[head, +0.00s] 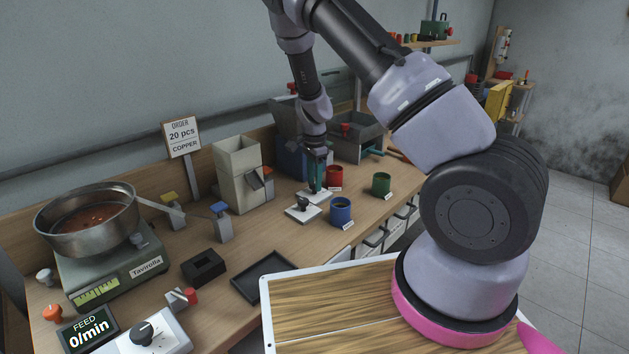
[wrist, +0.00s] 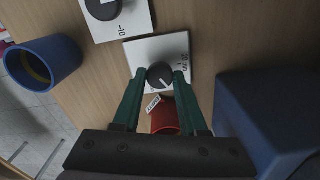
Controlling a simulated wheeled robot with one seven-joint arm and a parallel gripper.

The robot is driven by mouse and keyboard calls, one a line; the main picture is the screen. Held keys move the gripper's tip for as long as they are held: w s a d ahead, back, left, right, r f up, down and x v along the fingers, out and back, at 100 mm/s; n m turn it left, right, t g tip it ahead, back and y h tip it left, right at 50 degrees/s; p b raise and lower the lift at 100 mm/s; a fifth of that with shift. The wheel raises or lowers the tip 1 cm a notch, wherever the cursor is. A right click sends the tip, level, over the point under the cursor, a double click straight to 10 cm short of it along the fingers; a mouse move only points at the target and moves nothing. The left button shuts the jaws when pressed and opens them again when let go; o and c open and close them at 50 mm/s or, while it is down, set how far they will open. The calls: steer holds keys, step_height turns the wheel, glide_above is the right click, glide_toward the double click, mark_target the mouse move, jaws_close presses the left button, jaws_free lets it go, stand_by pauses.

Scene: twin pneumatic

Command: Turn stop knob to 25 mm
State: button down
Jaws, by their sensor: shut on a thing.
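A dark round knob (wrist: 160,75) with a white pointer line sits on a white plate (wrist: 178,46) in the wrist view. The pointer slants toward the lower right of that view. My gripper (wrist: 161,76) has its two green fingers on either side of the knob and is shut on it. In the head view my gripper (head: 316,188) points straight down at this plate (head: 322,199), and the knob is hidden. The plate's scale is too small to read, so I cannot tell the setting.
A second white plate with a dark knob (head: 303,204) lies beside it. A blue cup (head: 341,210), a red cup (head: 335,175) and a green cup (head: 381,183) stand close by. A blue box-like body (wrist: 262,118) rises beside my fingers. A black tray (head: 264,276) lies nearer.

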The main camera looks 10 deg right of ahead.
steer(key=shift+c, duration=2.3)
jaws_free()
step_height(320, 180, up, 11)
